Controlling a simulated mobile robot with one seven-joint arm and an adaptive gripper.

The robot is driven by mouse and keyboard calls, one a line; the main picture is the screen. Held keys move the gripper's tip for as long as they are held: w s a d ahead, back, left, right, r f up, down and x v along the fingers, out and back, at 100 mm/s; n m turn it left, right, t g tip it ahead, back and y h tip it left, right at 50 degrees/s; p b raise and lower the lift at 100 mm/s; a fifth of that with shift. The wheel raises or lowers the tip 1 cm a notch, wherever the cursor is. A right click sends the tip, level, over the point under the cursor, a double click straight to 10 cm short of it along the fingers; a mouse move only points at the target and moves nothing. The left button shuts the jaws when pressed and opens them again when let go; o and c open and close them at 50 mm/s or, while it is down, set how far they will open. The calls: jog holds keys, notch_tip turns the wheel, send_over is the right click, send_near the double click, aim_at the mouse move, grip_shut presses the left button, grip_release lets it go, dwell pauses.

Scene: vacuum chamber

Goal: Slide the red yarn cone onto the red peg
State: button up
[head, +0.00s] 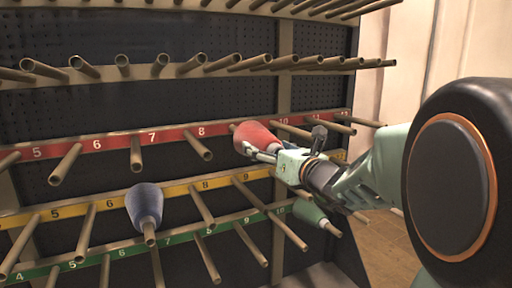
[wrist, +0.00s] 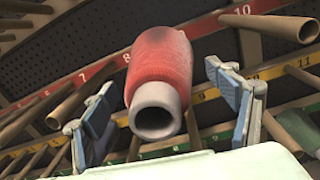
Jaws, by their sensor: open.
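The red yarn cone (head: 256,138) sits at the red-labelled rail (head: 175,138), between the 8 and 10 labels, where it hides the label. In the wrist view the cone (wrist: 162,68) points its grey tube end (wrist: 156,108) at the camera, its wide end towards the rail. A peg inside the tube cannot be made out clearly. My gripper (head: 264,151) is open around the cone. In the wrist view its fingers (wrist: 166,107) stand on either side with gaps to the cone. Bare red-row pegs (head: 198,146) stick out to the left.
A blue cone (head: 145,203) sits on a peg at the lower left, a green cone (head: 309,212) on one below my gripper. Bare pegs project from yellow (head: 175,190) and green (head: 130,251) rails and from rails above. Pegs crowd closely around my gripper.

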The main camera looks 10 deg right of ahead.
jog(key=shift+w+a, duration=0.1)
jog(key=shift+r, duration=0.15)
jog(key=c, duration=1.6)
jog(key=shift+f+b+x, duration=0.1)
jog(key=shift+b+x, duration=0.3)
jog(key=shift+x, duration=2.1)
jog(key=shift+f+b+x, duration=0.15)
jog(key=shift+b+x, duration=0.25)
jog(key=shift+x, duration=2.1)
jog(key=shift+w, duration=0.1)
